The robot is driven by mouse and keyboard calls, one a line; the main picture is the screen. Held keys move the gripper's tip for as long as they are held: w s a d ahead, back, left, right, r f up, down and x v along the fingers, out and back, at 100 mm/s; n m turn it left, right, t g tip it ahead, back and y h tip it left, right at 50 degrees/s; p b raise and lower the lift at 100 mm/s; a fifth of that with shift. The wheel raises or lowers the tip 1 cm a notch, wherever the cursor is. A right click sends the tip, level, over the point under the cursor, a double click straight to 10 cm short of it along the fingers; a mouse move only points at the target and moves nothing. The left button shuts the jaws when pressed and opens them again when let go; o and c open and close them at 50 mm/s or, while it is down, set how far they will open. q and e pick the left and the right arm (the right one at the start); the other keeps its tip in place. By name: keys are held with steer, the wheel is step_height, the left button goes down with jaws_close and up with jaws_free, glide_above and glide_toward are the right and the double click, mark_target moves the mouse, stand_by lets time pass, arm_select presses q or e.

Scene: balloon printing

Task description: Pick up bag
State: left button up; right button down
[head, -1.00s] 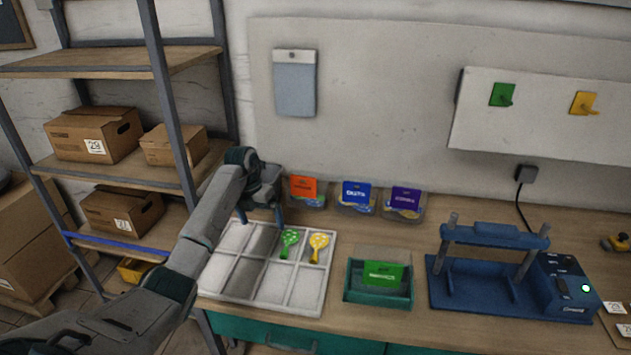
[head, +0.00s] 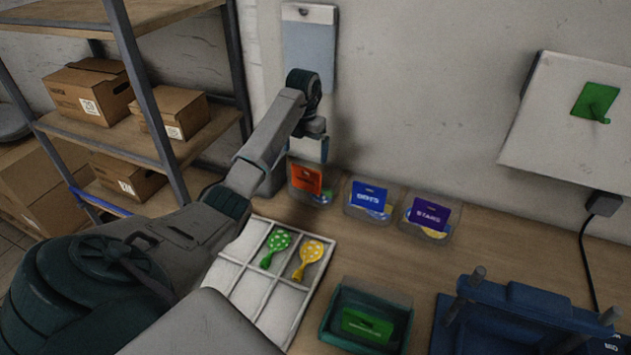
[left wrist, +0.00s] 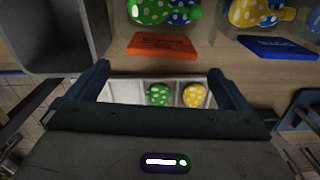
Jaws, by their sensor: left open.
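A flat blue-grey packet (head: 309,45) with a pale top strip hangs on the wall at the top of the head view. It may be the bag; I cannot tell for sure. My left gripper (head: 312,148) is below it, above the clear bin with the orange card (head: 306,178), apart from the packet. In the left wrist view the left gripper (left wrist: 162,80) has its two fingers wide apart with nothing between them. The packet does not show there. My right gripper is in neither view.
A white divided tray (head: 283,302) holds a green and a yellow dotted balloon. Bins with a blue card (head: 369,196) and a purple card (head: 430,216) stand by the wall. A green box (head: 340,300) and blue press (head: 525,310) are nearer. Shelving (head: 140,80) stands left.

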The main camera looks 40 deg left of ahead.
mark_target(305, 169)
arm_select(q)
step_height(305, 169, down, 5)
steer(key=b, duration=0.3)
steer(key=shift+w+r+b, duration=0.1)
steer(key=shift+r+b, duration=0.05)
steer(key=shift+b, duration=0.15)
steer(key=shift+f+b, duration=0.6)
steer(key=shift+f, duration=0.05)
steer(key=f, duration=0.3)
steer(key=shift+s+d+p, duration=0.2)
steer(key=shift+s+p, duration=0.15)
steer(key=shift+p, duration=0.05)
steer(key=shift+f, duration=0.45)
steer(key=shift+r, duration=0.1)
steer(key=c, duration=0.9)
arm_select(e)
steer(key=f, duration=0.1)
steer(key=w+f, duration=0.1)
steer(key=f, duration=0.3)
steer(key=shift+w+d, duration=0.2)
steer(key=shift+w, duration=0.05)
